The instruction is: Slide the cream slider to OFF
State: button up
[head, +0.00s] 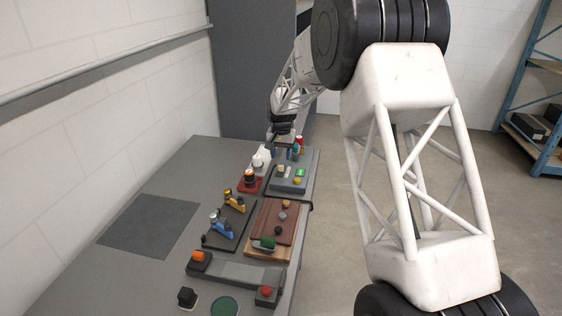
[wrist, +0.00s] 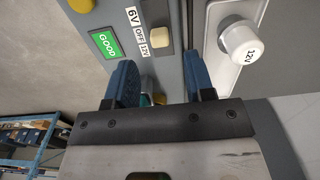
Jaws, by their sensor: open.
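The cream slider (wrist: 160,37) sits in a dark slot on a grey panel (wrist: 176,62). Labels beside the slot read 6V, OFF and 12V; the knob is at the 12V end. In the head view the slider (head: 281,168) is small on the panel (head: 287,186) at the table's far end. My gripper (wrist: 160,84) is open, with its two blue fingers apart and nothing seen held between them. The fingertips are near the panel, just short of the slider in the picture.
A green GOOD label (wrist: 106,44) and a yellow button (wrist: 81,5) are on the same panel. A white round knob marked 12V (wrist: 240,42) stands on a pale unit to the right. Several other fixtures fill the table's near side; a dark mat (head: 150,225) lies clear at left.

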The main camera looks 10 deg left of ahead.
aim_at(282, 166)
jog(key=shift+r, duration=1.45)
jog(key=shift+s+d+r, duration=0.1)
jog(key=shift+d+r, duration=0.1)
jog(key=s+d+r+t, duration=0.1)
jog(key=s+d+r, duration=0.8)
jog(key=s+d, duration=0.3)
jog(key=s+d+r, duration=0.8)
jog(key=s+d, duration=0.3)
jog(key=d, duration=0.1)
jog(key=s+d+f, duration=0.1)
jog(key=s+d, duration=0.3)
jog(key=s, duration=0.7)
jog(key=s+d+f+t, duration=0.1)
jog(key=s+d, duration=0.4)
jog(key=s, duration=0.6)
jog(key=s+d, duration=0.5)
jog(key=s, duration=0.6)
jog(key=shift+s+d+f+t, duration=0.15)
jog(key=shift+s+f+t, duration=0.15)
jog(key=shift+s+f, duration=0.1)
